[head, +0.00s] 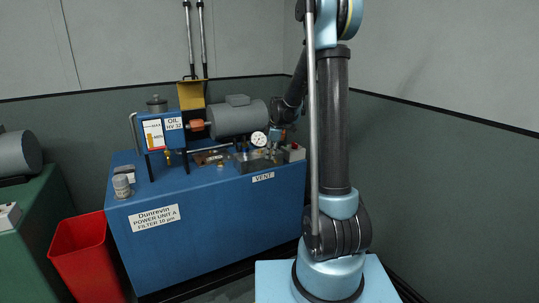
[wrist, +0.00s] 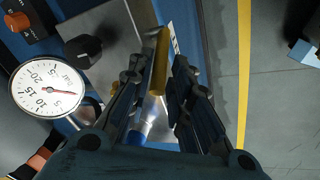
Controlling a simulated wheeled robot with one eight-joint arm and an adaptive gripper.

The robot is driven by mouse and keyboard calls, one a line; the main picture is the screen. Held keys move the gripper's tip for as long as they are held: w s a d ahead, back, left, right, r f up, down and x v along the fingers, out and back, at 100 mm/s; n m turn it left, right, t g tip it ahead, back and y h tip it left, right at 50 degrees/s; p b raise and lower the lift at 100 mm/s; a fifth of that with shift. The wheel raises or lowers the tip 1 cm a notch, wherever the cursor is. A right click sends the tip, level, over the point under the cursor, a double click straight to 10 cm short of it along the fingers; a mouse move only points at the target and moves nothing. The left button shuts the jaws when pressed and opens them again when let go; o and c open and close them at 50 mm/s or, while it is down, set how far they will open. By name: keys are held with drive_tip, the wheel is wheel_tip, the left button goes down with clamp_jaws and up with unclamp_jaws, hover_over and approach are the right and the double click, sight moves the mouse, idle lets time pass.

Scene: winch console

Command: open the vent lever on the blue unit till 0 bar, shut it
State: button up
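The blue unit (head: 215,225), labelled "Dunrevin POWER UNIT A", stands against the back wall, with a VENT label (head: 263,177) on its front. In the wrist view, a yellow lever (wrist: 158,65) lies between the fingers of my gripper (wrist: 163,75). The fingers are close on both sides of it; I cannot tell whether they press on it. In the head view my gripper is small and mostly hidden near the unit's right end. The white gauge (wrist: 38,88) shows a red needle pointing right in the turned wrist picture; its exact value is unclear. It also shows in the head view (head: 259,139).
A dark knob (wrist: 83,48) on a grey block and an orange-and-black switch (wrist: 18,20) are near the gauge. A motor (head: 235,118) and an oil gauge panel (head: 154,134) sit on the unit. A red bin (head: 85,260) stands left. Floor with a yellow line (wrist: 243,70) lies beyond.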

drive_tip(key=shift+r, duration=0.1)
drive_tip(key=v, duration=1.1)
drive_tip(key=shift+d+r, duration=0.2)
drive_tip(key=shift+r, duration=0.15)
